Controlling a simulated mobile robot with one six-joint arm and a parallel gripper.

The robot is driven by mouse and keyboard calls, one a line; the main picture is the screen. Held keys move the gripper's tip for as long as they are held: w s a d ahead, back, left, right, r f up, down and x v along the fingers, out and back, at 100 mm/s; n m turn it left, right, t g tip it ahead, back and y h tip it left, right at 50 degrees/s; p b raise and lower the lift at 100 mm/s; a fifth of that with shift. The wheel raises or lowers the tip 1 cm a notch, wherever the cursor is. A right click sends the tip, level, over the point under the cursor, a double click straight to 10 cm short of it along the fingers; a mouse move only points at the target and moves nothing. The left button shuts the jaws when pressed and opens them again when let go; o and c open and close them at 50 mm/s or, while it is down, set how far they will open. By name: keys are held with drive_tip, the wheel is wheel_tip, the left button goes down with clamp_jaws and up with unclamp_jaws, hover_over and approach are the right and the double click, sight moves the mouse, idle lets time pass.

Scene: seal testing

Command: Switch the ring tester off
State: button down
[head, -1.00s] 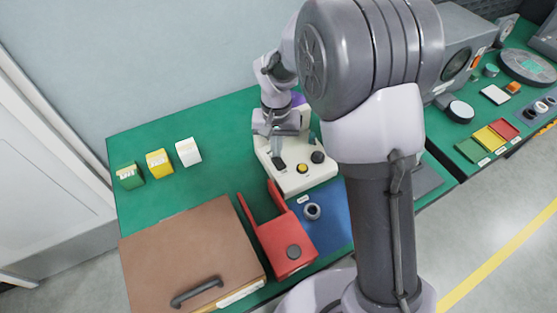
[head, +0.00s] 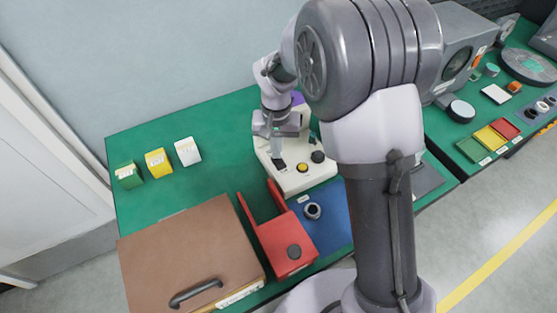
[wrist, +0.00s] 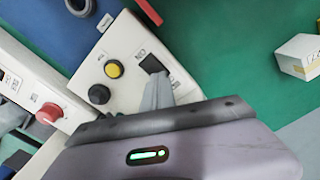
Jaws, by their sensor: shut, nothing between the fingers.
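The ring tester (head: 293,183) is a cream-white machine on the green bench, part hidden behind my arm in the head view. Its front panel carries a black rocker switch (wrist: 152,63), a yellow button (wrist: 114,69) and a black knob (wrist: 99,94). The switch also shows in the head view (head: 279,164). My gripper (wrist: 157,80) is shut and empty. Its fingertips are at the near edge of the switch; I cannot tell whether they touch it. A red button (wrist: 49,113) shows on the machine's other part.
A red forked fixture (head: 279,235) and a dark ring (head: 312,211) on a blue mat (head: 337,225) lie in front of the tester. A brown lidded box (head: 185,255) is front left. Green, yellow and white blocks (head: 187,152) stand at the back left, with clear bench between.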

drive_tip(key=shift+f+b, duration=0.3)
drive_tip(key=shift+f, duration=0.15)
wheel_tip(320, 180, up, 7)
drive_tip(key=p, duration=0.6)
drive_tip(key=shift+r, duration=0.15)
